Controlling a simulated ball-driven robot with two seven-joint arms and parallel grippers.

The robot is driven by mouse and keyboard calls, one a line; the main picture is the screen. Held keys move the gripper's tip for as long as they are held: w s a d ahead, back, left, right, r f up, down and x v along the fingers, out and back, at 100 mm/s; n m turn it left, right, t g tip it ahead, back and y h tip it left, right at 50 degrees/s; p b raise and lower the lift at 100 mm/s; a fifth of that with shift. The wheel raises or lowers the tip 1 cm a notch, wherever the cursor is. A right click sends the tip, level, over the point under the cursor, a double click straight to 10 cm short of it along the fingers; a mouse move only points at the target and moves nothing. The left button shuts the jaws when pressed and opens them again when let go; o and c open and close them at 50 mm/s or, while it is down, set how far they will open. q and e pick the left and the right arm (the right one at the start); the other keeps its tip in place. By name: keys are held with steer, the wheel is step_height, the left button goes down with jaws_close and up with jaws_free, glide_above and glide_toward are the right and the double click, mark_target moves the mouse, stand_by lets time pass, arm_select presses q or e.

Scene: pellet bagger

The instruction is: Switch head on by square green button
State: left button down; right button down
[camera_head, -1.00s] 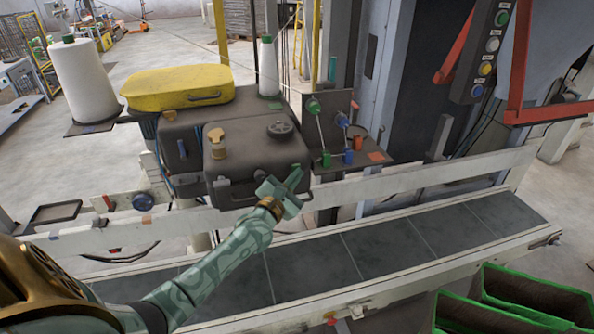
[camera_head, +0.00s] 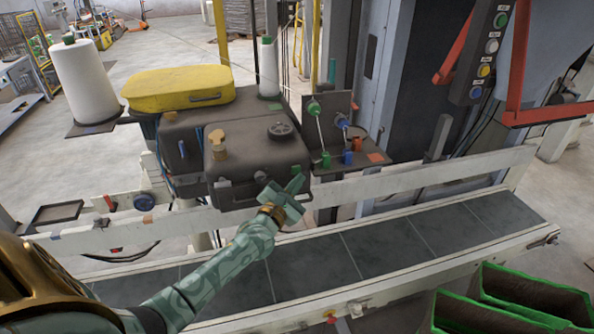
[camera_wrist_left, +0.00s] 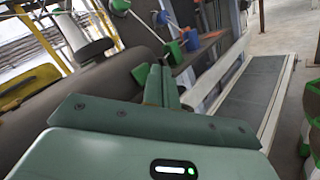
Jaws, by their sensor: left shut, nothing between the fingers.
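The dark grey-brown head (camera_head: 245,155) sits above the conveyor, with a black round cap and a tan knob on top. My right gripper is not in view.
A yellow cover (camera_head: 180,88) and white thread cones (camera_head: 85,82) stand behind the head. A bracket with green, blue and orange thread parts (camera_head: 348,157) is to its right. A white rail (camera_head: 410,182) and the conveyor (camera_head: 400,243) run below. A button box (camera_head: 490,50) hangs upper right.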

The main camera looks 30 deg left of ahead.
arm_select(q)
steer(key=s+d+p, duration=0.3)
steer(key=s+d, duration=0.1)
steer(key=shift+d, duration=0.3)
